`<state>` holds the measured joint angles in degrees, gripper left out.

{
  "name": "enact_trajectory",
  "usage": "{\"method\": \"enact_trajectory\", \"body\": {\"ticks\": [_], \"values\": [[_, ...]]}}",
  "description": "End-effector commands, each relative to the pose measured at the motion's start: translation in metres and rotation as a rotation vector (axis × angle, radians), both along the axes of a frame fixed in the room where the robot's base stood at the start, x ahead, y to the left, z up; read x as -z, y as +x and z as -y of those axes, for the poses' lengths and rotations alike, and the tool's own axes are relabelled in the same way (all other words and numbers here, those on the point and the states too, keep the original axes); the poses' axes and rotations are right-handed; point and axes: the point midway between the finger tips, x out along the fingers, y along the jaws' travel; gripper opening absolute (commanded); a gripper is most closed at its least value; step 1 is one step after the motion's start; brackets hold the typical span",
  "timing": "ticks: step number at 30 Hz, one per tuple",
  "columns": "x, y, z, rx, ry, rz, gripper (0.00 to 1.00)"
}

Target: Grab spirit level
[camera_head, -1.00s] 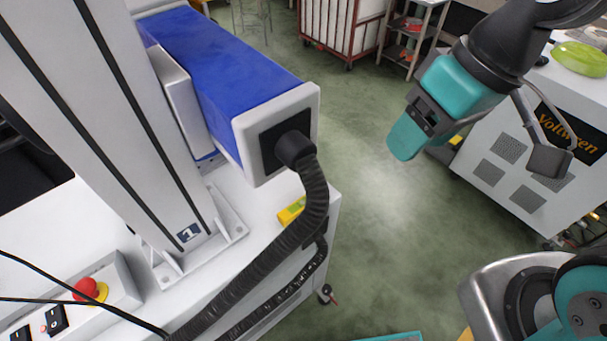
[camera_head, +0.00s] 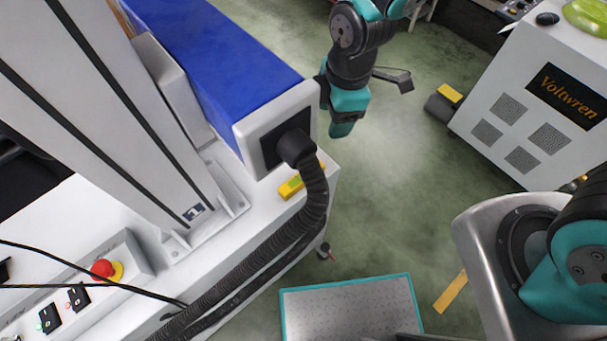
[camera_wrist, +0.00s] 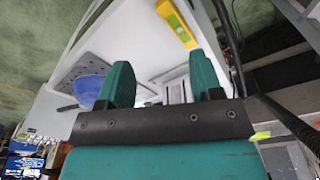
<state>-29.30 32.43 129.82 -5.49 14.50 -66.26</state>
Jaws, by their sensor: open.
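The yellow spirit level (camera_head: 291,187) lies on the white machine top near its front edge, beside the black ribbed hose, which hides part of it. It also shows at the top of the wrist view (camera_wrist: 178,24), beyond my fingertips. My gripper (camera_head: 341,128) has teal fingers and hangs past the right end of the blue conveyor housing, to the right of the level and apart from it. In the wrist view the two teal fingers (camera_wrist: 162,84) are spread with nothing between them.
The blue conveyor housing (camera_head: 215,65) and the black ribbed hose (camera_head: 316,190) stand close around the level. A red stop button (camera_head: 102,268) is at the lower left. The white Voltwren cabinet (camera_head: 530,110) stands at the right. Green floor between is mostly clear.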

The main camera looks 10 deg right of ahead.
Motion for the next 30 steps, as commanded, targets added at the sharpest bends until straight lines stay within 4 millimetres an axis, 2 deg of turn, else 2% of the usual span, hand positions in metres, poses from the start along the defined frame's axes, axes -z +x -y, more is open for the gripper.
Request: {"method": "enact_trajectory", "body": {"ticks": [1,3,7,18,26,30], "values": [[0.016,-0.008,-0.018,-0.143,-0.003,-0.012,0.60],[0.030,-0.016,-0.034,-0.298,-0.001,-0.017,0.60],[0.046,-0.025,-0.049,-0.451,0.005,-0.022,0.60],[0.101,-0.030,-0.055,-0.474,0.006,-0.023,0.60],[0.119,-0.031,-0.057,-0.473,0.007,-0.023,0.60],[0.136,-0.034,-0.060,-0.472,0.006,-0.024,0.60]]}}
